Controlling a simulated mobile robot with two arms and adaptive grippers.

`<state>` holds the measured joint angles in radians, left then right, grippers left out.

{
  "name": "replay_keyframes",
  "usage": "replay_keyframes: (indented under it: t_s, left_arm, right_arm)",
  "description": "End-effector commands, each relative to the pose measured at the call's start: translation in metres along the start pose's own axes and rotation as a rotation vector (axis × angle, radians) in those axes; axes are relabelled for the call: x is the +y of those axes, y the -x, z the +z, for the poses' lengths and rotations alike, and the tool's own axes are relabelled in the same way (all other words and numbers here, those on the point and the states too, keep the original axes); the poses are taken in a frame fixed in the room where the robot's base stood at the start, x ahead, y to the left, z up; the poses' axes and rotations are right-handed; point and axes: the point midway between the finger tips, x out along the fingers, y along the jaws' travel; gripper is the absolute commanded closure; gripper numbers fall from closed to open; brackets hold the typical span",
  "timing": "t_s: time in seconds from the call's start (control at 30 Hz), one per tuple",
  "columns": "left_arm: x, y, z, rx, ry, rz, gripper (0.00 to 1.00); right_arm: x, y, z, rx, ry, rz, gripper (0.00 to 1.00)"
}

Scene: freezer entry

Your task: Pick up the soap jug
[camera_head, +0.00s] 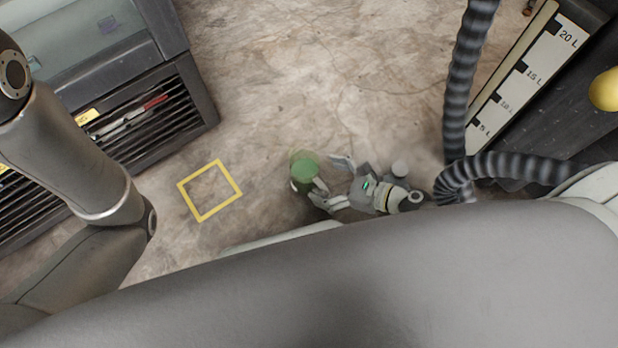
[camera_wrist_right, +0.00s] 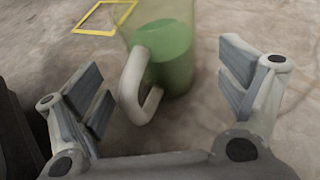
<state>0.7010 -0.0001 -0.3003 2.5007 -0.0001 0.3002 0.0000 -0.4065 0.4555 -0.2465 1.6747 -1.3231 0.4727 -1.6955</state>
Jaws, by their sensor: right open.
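The soap jug is a translucent green container with green liquid and a pale handle. In the head view the jug (camera_head: 303,170) stands on the floor right of the yellow square. In the right wrist view the jug (camera_wrist_right: 172,55) is just ahead of my right gripper (camera_wrist_right: 165,95), with its handle (camera_wrist_right: 136,88) facing the gripper. My right gripper (camera_head: 333,180) is open, its fingers spread to either side of the handle; contact cannot be told. My left arm comes in at the left of the head view, but its gripper is not visible.
A yellow square outline (camera_head: 210,190) is marked on the floor left of the jug. A dark slatted cabinet (camera_head: 150,120) stands at the left. A white litre scale (camera_head: 520,85) is at the upper right. The floor between is clear.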

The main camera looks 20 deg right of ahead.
Motion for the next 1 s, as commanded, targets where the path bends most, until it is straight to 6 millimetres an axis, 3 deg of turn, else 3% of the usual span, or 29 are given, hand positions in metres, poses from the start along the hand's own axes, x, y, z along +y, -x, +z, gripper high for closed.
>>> replay_keyframes:
  t_s: [0.2, 0.53, 1.0]
  left_arm:
    - [0.003, 0.015, -0.005, -0.001, 0.0, 0.0, 0.6]
    - [0.003, 0.016, -0.005, 0.0, 0.0, 0.001, 0.6]
    - [0.003, 0.016, -0.005, -0.001, 0.0, 0.0, 0.6]
  right_arm:
    - [-0.004, -0.034, 0.001, -0.002, 0.001, -0.001, 0.09]
    - [-0.004, -0.04, 0.003, -0.001, -0.001, -0.001, 0.09]
    - [-0.003, -0.04, 0.002, -0.001, -0.001, 0.0, 0.69]
